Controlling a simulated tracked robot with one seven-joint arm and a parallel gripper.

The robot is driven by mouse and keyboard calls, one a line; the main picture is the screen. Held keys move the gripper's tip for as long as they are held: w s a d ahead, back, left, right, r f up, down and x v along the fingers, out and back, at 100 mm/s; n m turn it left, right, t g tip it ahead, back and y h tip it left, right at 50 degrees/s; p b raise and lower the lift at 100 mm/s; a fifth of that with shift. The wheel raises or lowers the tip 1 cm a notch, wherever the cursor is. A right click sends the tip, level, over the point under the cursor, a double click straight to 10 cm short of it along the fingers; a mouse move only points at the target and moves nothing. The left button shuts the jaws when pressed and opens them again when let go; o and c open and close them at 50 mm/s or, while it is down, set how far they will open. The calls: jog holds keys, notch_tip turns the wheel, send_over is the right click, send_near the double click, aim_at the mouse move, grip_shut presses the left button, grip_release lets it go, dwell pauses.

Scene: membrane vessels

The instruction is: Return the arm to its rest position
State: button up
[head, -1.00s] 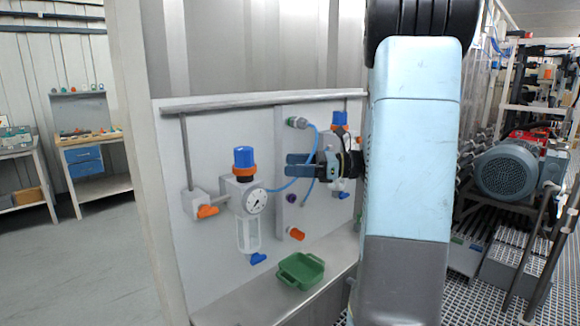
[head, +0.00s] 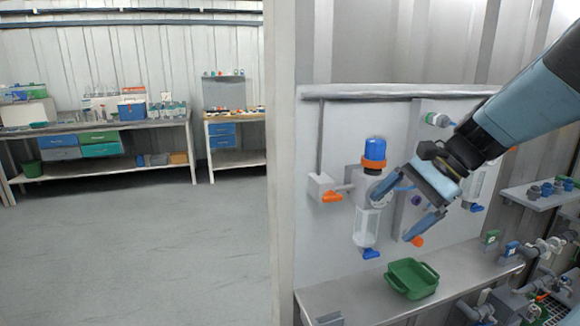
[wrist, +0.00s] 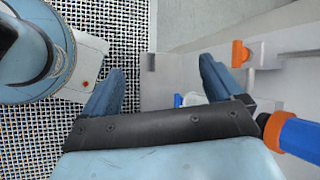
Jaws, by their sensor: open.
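My gripper (head: 405,212) is open and empty in the head view. My arm reaches in from the right edge, and the jaws point left and down in front of the white panel (head: 335,240). The fingers hide part of the gauge and the blue hose behind them. In the wrist view my gripper (wrist: 160,85) shows two blue fingers spread wide with nothing between them. The blue-capped regulator (head: 374,150) is just left of the jaws. Its blue knob also shows in the wrist view (wrist: 300,138) at the right. I cannot tell whether any finger touches the panel's fittings.
A green tray (head: 412,278) lies on the shelf (head: 350,300) below the jaws. Orange-handled valve (head: 332,197) is on the panel. A pale post (head: 281,180) stands left of it. Workbenches (head: 100,128) stand far left, with open floor (head: 140,240) before them.

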jog(key=s+d+r+n+t+h, duration=0.1)
jog(key=s+d+n+t+h, duration=0.2)
jog(key=s+n+h, duration=0.4)
jog(key=n+t, duration=0.1)
jog(key=n, duration=0.2)
jog(key=shift+s+r+n+h, duration=0.25)
jog(key=shift+n+h, duration=0.05)
jog(key=shift+n, duration=0.1)
dwell(1.2)
